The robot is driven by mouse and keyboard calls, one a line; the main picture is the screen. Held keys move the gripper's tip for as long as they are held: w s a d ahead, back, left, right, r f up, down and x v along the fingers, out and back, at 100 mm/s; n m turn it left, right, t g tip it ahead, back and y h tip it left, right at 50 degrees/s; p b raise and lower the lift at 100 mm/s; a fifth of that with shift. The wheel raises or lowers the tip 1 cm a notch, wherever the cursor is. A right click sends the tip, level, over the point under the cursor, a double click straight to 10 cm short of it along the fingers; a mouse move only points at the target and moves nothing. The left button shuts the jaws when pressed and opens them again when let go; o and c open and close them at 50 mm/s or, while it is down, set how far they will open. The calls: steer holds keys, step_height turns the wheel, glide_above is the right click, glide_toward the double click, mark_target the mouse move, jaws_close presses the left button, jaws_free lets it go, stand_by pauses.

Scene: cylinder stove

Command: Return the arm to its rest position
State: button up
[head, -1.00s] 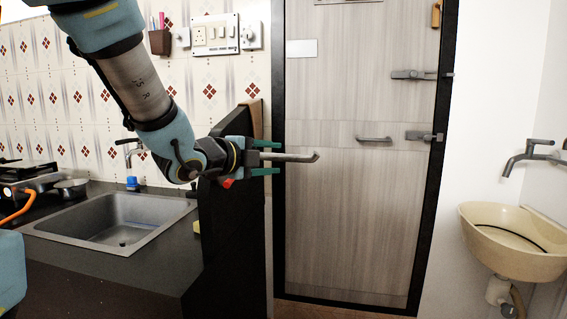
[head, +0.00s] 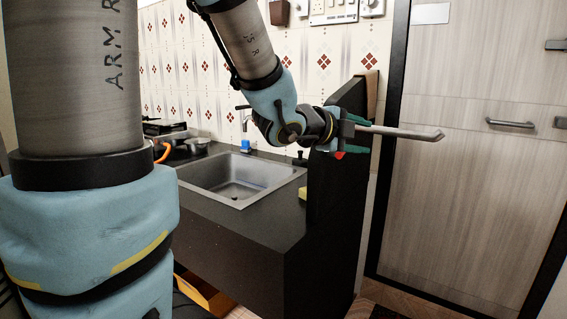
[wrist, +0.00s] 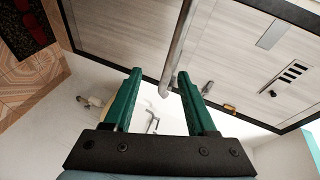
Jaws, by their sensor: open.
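My gripper (head: 369,134) has two green fingers, spread apart, beside the upper part of a black upright panel (head: 338,205). In the wrist view my gripper (wrist: 160,75) shows its fingers open toward the pale door. A grey metal rod (head: 405,132) with a bent end extends right from my gripper in the head view. In the wrist view the rod (wrist: 180,35) comes down from the top and its bent end overlaps the gap between the fingers. I cannot tell whether it touches them or what it is fixed to. My arm is stretched out over the sink side.
A dark counter with a steel sink (head: 238,182) stands at the middle left, with a stove (head: 165,130) behind. The wood-grain door (head: 470,200) with a bar handle (head: 510,124) is at the right. An open orange drawer or box (head: 205,297) shows low beside the counter.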

steer(key=w+a+f+n+y+p, duration=0.1)
steer(key=w+a+f+n+y, duration=0.1)
steer(key=a+f+n+y, duration=0.35)
steer(key=w+a+f+n+y+p, duration=0.1)
steer(key=w+a+f+n+y, duration=0.15)
steer(key=a+n, duration=0.6)
steer(key=s+a+f+n+g+y+p, duration=0.2)
steer(key=s+a+f+n+g+y, duration=0.2)
steer(key=s+a+n, duration=0.8)
step_height(320, 180, down, 3)
steer(key=a+g, duration=0.2)
steer(key=shift+f+g, duration=0.2)
steer(key=shift+g, duration=0.1)
steer(key=shift+a, duration=0.1)
